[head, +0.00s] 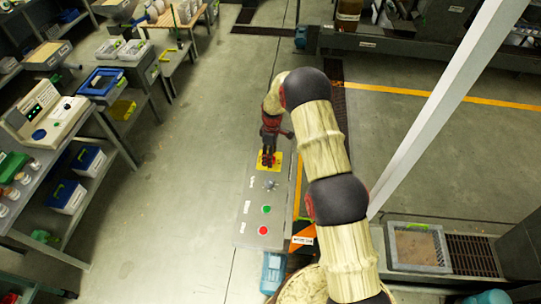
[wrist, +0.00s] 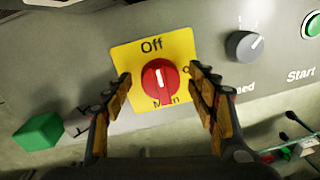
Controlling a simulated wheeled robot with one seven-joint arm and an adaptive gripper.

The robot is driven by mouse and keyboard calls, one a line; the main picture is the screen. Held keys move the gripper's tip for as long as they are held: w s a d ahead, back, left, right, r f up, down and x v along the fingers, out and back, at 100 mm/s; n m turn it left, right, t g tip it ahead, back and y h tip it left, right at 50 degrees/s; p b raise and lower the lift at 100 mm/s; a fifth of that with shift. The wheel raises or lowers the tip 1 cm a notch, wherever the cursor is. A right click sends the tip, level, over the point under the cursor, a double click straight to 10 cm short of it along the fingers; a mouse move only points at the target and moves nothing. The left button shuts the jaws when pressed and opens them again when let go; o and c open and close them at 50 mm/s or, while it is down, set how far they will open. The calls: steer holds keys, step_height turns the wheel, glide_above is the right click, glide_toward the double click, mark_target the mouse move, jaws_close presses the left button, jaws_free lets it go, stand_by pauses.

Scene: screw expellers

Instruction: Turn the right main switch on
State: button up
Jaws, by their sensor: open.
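The main switch (wrist: 161,80) is a round red knob on a yellow plate (wrist: 133,60) in the wrist view. Its white mark points up toward the word "Off". My gripper (wrist: 160,95) is open, with one finger on each side of the red knob and a gap on both sides; I cannot tell how far it is above the panel. In the head view my gripper (head: 268,158) is over the yellow plate (head: 263,166) at the far end of the grey control panel (head: 251,205). The knob is mostly hidden there.
A grey speed knob (wrist: 244,46) and a green start button (wrist: 312,25) are right of the switch in the wrist view. A green block (wrist: 38,132) is at lower left. In the head view, shelves (head: 95,115) line the left side, with clear floor (head: 175,180) between.

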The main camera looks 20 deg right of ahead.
steer(key=shift+c, duration=0.6)
steer(key=c, duration=1.1)
steer(key=m+b, duration=0.3)
steer(key=shift+f+m+b, duration=0.15)
steer(key=shift+m+b, duration=0.15)
steer(key=m+b, duration=0.3)
steer(key=m, duration=0.2)
steer(key=shift+s+t, duration=0.1)
steer(key=shift+t, duration=0.2)
steer(key=m+b, duration=0.1)
steer(key=m, duration=0.4)
steer(key=shift+a+b, duration=0.1)
steer(key=shift+b, duration=0.25)
steer(key=shift+a+r+m+t+b, duration=0.15)
steer(key=shift+m+t+b, duration=0.3)
steer(key=shift+m, duration=1.65)
steer(key=shift+o, duration=0.2)
